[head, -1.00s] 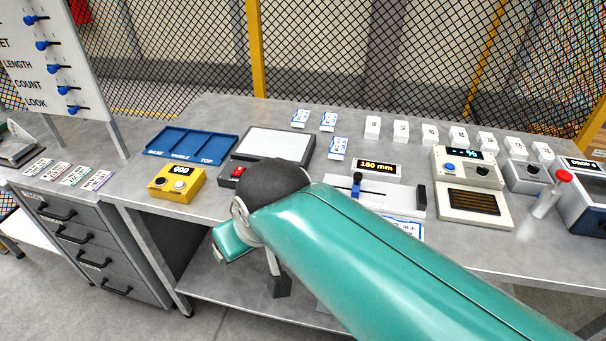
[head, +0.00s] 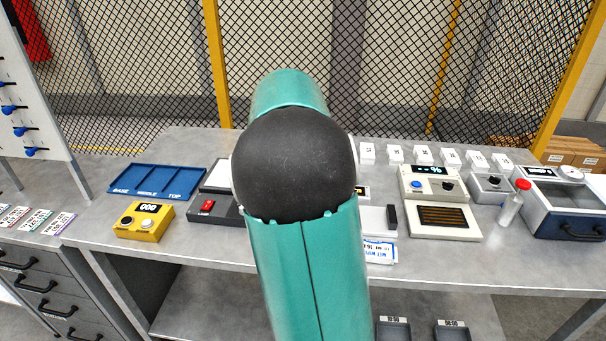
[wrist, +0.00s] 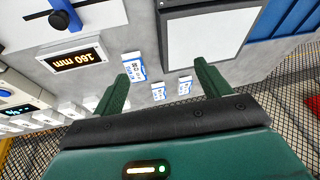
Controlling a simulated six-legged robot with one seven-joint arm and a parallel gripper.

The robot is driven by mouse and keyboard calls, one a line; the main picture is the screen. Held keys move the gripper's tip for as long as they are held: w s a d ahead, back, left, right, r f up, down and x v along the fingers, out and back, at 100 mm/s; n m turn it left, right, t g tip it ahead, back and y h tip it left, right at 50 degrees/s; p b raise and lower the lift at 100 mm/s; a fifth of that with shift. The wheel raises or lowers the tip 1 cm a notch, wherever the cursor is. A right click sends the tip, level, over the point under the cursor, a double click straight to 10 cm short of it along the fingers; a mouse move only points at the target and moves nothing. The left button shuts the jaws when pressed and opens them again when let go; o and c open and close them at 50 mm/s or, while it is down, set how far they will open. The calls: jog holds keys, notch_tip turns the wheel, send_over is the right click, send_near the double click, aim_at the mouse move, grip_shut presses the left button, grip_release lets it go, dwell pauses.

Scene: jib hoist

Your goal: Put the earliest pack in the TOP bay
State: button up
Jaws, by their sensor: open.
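Three small blue-and-white packs lie on the grey bench in the wrist view: one nearer the display (wrist: 133,67), one farther off (wrist: 158,91), and one beside it (wrist: 185,86). Their print is too small to read. My gripper (wrist: 160,76) is open and empty, its green fingers spread either side of the packs in the picture. In the head view my arm hides the gripper and these packs. A blue tray (head: 155,180) at the left of the bench has three bays marked BASE, MIDDLE and TOP, all looking empty; its edge shows in the wrist view (wrist: 293,20).
A yellow counter box (head: 144,221) stands before the tray. A flat-topped device (wrist: 212,36) lies beside the packs, and a 180 mm display (wrist: 75,61) is near. Several white blocks (head: 395,154) line the back. A red-capped bottle (head: 512,205) stands right. Mesh fence is behind.

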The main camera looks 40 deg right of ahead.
jog(key=w+d+f+m+g+h, duration=0.1)
jog(key=w+d+f+h, duration=0.2)
jog(key=d, duration=0.8)
jog(key=shift+y, duration=0.7)
jog(key=x, duration=1.4)
jog(key=shift+s+f, duration=0.25)
jog(key=shift+s, duration=0.15)
jog(key=shift+f, duration=0.25)
jog(key=c, duration=1.2)
jog(key=shift+o, duration=0.2)
jog(key=shift+r, duration=0.2)
